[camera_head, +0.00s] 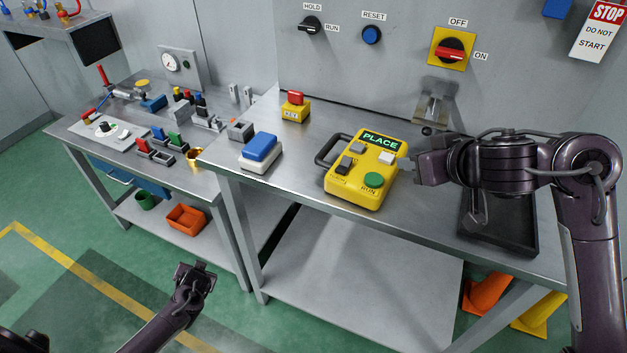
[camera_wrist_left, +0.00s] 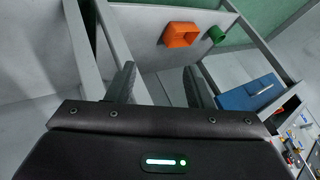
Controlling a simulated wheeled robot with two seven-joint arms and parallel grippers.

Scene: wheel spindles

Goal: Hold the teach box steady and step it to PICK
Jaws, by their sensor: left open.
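The yellow teach box (camera_head: 362,192) lies on the bench, with a black handle on its left side. Its display (camera_head: 381,140) reads PLACE. Below are dark and white buttons and a green RUN button (camera_head: 374,180). My right gripper (camera_head: 408,169) is at the box's right edge, seemingly touching it; its fingertips are too hidden to tell whether they grip. My left gripper (camera_head: 197,268) is open and empty, low in front of the benches and well away from the box. Its two spread fingers also show in the left wrist view (camera_wrist_left: 158,82).
A blue-topped switch box (camera_head: 261,151) and a yellow key box with red top (camera_head: 295,107) stand left of the teach box. A black tray (camera_head: 497,232) lies right, under my right arm. The left bench (camera_head: 75,134) holds several small parts. Wall switches are behind.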

